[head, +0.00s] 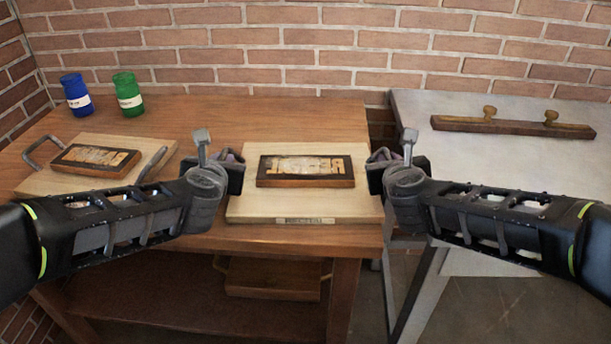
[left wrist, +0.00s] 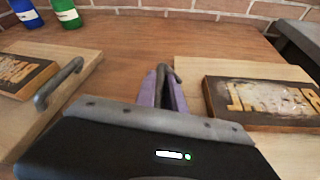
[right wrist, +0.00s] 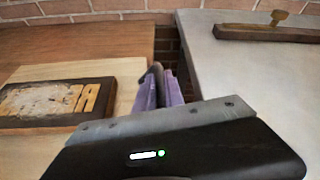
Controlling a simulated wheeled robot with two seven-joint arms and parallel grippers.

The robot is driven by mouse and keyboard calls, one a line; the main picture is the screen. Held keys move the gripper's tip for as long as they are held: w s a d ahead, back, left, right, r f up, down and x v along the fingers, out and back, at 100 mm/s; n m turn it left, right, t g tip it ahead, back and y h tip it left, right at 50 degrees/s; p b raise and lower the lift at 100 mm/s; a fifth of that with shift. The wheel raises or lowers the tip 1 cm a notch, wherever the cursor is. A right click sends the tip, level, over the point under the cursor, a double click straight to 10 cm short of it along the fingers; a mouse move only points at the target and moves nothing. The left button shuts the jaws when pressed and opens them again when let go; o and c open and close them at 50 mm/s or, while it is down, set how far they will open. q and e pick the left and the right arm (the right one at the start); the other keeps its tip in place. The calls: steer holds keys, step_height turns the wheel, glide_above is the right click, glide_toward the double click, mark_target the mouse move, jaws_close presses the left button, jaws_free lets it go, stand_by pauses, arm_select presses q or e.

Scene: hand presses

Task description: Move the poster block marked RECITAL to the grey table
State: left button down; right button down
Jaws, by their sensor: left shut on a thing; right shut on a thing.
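The middle poster block (head: 305,206), a pale wooden board with a dark-framed letter plate (head: 305,171) on top, is at the right end of the brown table. Its small front label (head: 310,220) is too blurred to read surely. My left gripper (head: 236,172) is at its left side, shut on a grey handle (left wrist: 163,72). My right gripper (head: 377,171) is at its right side, shut on the other handle (right wrist: 157,72); the fingers mostly hide both handles. I cannot tell if the block touches the tabletop. The grey table (head: 460,165) stands to the right.
Another handled board (head: 50,185) with a plate lies at the left. Blue (head: 76,95) and green (head: 128,97) jars stand behind it. A wooden bar with two knobs (head: 510,126) lies at the grey table's back; the surface before it looks clear. A narrow gap separates the tables.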

arm_select(q)
steer(key=shift+a+r, duration=0.15)
steer(key=shift+r, duration=0.1)
arm_select(e)
steer(key=shift+d+r, duration=0.1)
steer(key=shift+r, duration=0.15)
